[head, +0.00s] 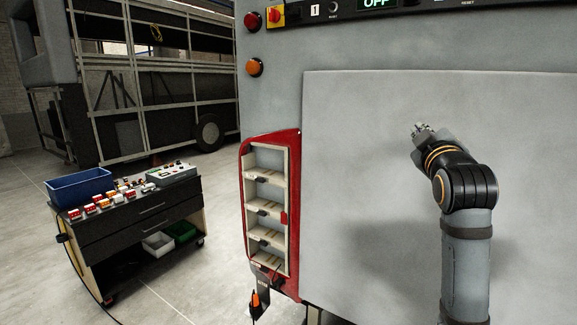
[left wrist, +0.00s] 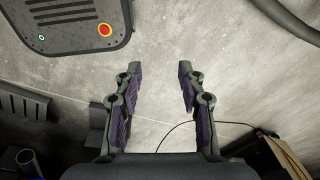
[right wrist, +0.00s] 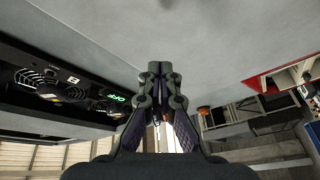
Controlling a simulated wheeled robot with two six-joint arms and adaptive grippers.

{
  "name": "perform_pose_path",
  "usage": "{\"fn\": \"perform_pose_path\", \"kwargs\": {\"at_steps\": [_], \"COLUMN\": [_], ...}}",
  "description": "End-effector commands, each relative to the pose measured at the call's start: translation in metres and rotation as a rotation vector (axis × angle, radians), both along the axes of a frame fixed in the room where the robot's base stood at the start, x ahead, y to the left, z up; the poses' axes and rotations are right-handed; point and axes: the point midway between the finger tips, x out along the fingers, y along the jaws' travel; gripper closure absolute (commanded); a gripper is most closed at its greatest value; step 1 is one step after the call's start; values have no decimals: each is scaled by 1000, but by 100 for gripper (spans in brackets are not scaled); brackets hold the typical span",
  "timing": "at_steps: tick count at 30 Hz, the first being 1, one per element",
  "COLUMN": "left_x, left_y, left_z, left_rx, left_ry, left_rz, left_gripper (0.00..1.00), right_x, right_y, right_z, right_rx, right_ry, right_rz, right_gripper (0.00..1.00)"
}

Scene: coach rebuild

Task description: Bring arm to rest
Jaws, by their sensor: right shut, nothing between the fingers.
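My right gripper (head: 420,129) is raised in front of the large grey panel (head: 365,200), at the upper right of the head view. In the right wrist view its fingertips (right wrist: 160,68) meet and nothing is between them. My left gripper (left wrist: 158,90) is not in the head view. In the left wrist view its two fingers stand wide apart with bare concrete floor between them.
A red-framed rack (head: 244,205) is fixed left of the panel. A black workbench (head: 140,222) with a blue bin (head: 78,187) and several small parts stands at the left. A coach frame (head: 155,80) is behind. Floor (head: 185,285) is clear between bench and rack.

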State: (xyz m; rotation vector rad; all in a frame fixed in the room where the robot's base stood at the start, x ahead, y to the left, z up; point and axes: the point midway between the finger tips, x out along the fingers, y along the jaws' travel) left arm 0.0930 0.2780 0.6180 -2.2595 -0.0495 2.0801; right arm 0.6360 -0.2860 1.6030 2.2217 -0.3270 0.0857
Motion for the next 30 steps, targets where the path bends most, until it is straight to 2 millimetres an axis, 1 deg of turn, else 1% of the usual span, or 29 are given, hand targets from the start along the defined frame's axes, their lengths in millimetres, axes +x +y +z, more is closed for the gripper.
{"fn": "perform_pose_path", "kwargs": {"at_steps": [1,2,3,5,6,8,9,11,12,14,15,17,18,20,21,23,24,26,27,29,30], "left_x": [0,1,2,6,9,14,17,19,20,19,19,17,16,15,14,13,12,12,12,12,12], "left_y": [1,1,1,1,1,1,1,1,1,1,1,1,1,2,2,2,2,2,2,2,2], "left_z": [0,0,0,0,1,1,1,2,2,2,2,2,2,1,1,1,1,1,1,1,-4], "left_rx": [1,1,1,2,2,2,1,1,1,1,1,1,1,1,1,2,2,2,2,2,2], "left_ry": [-1,-1,-3,-8,-12,-20,-25,-29,-30,-29,-28,-26,-25,-22,-21,-19,-19,-18,-18,-18,-18], "left_rz": [0,0,0,0,-1,-1,-2,-2,-2,-2,-2,-2,-2,-1,-1,-1,-1,-1,-1,-1,-1], "left_gripper": [60,60,60,60,60,60,60,60,60,60,60,60,60,60,60,60,60,60,60,60,60], "right_x": [4,5,4,-3,-10,-25,-39,-62,-81,-111,-131,-160,-178,-204,-221,-245,-261,-284,-300,-323,-324], "right_y": [3,4,7,10,13,16,19,22,25,28,30,33,35,37,39,41,42,44,45,47,46], "right_z": [-48,-75,-111,-165,-200,-251,-285,-334,-364,-405,-428,-457,-473,-493,-505,-520,-529,-540,-547,-555,-572], "right_rx": [44,75,117,181,224,290,335,402,446,509,548,599,629,669,693,727,748,776,794,819,828], "right_ry": [80,125,186,279,342,436,500,597,660,751,806,880,923,984,1020,1073,1104,1151,1181,1225,1237], "right_rz": [12,18,25,29,27,20,12,-7,-24,-53,-74,-107,-130,-162,-184,-217,-239,-273,-296,-332,-345], "right_gripper": [100,100,100,100,100,100,100,100,100,100,100,100,100,100,100,100,100,100,100,100,100]}}
